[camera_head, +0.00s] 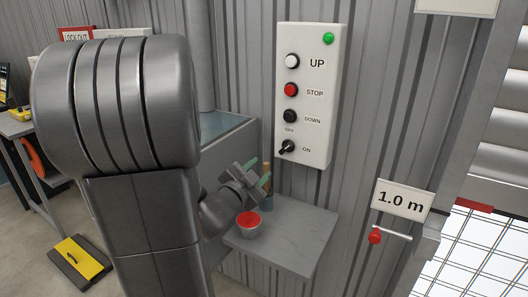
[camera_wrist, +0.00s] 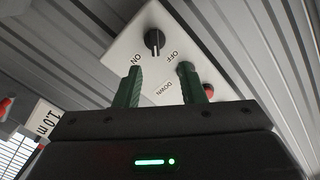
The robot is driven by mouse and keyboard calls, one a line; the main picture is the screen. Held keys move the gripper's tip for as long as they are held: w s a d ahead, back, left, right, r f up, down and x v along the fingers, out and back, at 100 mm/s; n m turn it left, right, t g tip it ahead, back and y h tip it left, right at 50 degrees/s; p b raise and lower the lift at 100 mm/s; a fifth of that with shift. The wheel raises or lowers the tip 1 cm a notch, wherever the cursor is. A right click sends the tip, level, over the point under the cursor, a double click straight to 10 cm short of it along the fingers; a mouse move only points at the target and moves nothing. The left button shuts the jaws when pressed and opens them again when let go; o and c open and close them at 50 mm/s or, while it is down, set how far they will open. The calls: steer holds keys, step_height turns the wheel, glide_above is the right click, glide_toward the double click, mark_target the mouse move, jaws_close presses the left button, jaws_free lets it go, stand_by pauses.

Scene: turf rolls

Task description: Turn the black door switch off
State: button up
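The black door switch (camera_head: 287,146) is a rotary knob at the bottom of a white control panel (camera_head: 311,60) on the corrugated wall. OFF is printed above it and ON to its right. In the wrist view the black switch (camera_wrist: 154,42) shows ahead of the fingers, with ON to its lower left and OFF to its lower right. I cannot tell surely which label its handle points to. My gripper (camera_head: 258,172) is below and left of the panel, apart from the switch. Its green fingers (camera_wrist: 160,76) are open with nothing between them.
A grey shelf (camera_head: 290,240) below the panel bears a cup with red contents (camera_head: 249,226) and a wooden-handled item (camera_head: 267,190), close to my gripper. A "1.0 m" sign (camera_head: 402,201) and red knob (camera_head: 375,236) are at right. Panel buttons sit above the switch.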

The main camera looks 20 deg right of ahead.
mark_target(285, 149)
steer(key=shift+m+g+h, duration=0.4)
steer(key=shift+g+h, duration=0.1)
steer(key=p+x, duration=0.1)
steer(key=x, duration=1.3)
steer(key=shift+s+d+p, duration=0.2)
steer(key=shift+d+p, duration=0.15)
steer(key=shift+p, duration=0.05)
steer(key=shift+c, duration=0.3)
jaws_close()
